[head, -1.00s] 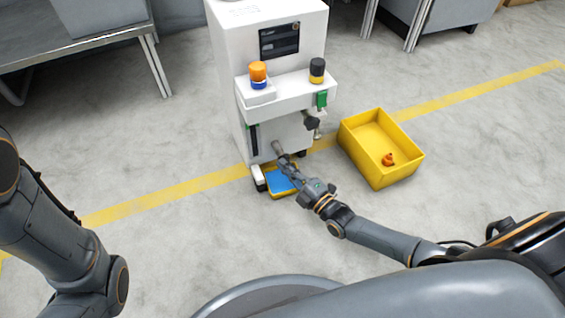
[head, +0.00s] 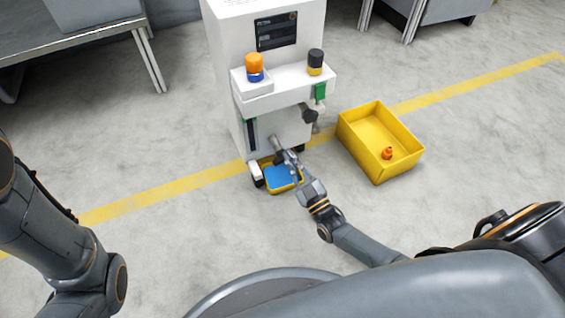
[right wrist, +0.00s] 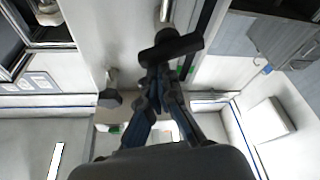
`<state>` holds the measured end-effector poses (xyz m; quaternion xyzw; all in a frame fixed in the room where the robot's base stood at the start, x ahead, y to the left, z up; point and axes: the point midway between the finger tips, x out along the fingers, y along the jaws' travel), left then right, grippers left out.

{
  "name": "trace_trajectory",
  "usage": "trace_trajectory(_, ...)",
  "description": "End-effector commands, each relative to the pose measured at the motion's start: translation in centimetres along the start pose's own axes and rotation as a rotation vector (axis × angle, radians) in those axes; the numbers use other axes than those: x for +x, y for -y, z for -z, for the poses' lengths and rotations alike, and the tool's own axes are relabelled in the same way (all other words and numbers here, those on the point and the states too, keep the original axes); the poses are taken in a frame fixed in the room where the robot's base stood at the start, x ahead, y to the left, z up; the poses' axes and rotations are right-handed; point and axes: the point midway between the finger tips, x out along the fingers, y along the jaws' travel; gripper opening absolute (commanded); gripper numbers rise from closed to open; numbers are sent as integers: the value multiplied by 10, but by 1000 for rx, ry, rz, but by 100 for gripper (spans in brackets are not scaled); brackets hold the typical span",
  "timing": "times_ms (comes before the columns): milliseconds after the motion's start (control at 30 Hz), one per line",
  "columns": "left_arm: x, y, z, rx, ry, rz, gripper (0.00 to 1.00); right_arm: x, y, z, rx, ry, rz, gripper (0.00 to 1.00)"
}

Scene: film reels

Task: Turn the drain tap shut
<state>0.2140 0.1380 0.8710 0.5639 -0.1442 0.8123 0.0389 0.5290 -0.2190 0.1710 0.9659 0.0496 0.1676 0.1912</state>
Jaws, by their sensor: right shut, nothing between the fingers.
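The white machine (head: 282,128) stands on the floor with a short grey tap (head: 276,143) low on its front. In the right wrist view a dark crossbar handle (right wrist: 180,46) on a stem lies just beyond my fingertips. My right gripper (head: 287,154) is at the tap, its fingers shut with nothing between them; the fingers also show in the right wrist view (right wrist: 160,74). Whether they touch the handle I cannot tell. A yellow tray with a blue inside (head: 283,179) sits below the tap. My left gripper is out of view.
A yellow bin (head: 404,171) with a small orange item (head: 387,153) stands on the floor to the right. A black knob (head: 310,115) juts from the machine's front, right of the tap. Orange-topped (head: 254,64) and black-topped (head: 315,60) containers stand on its shelf.

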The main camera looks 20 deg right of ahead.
Motion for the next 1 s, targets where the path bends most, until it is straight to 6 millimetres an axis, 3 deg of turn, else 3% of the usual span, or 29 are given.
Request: trace_trajectory(1000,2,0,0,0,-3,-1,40,-4,-4,-11,24,8,-7,0)
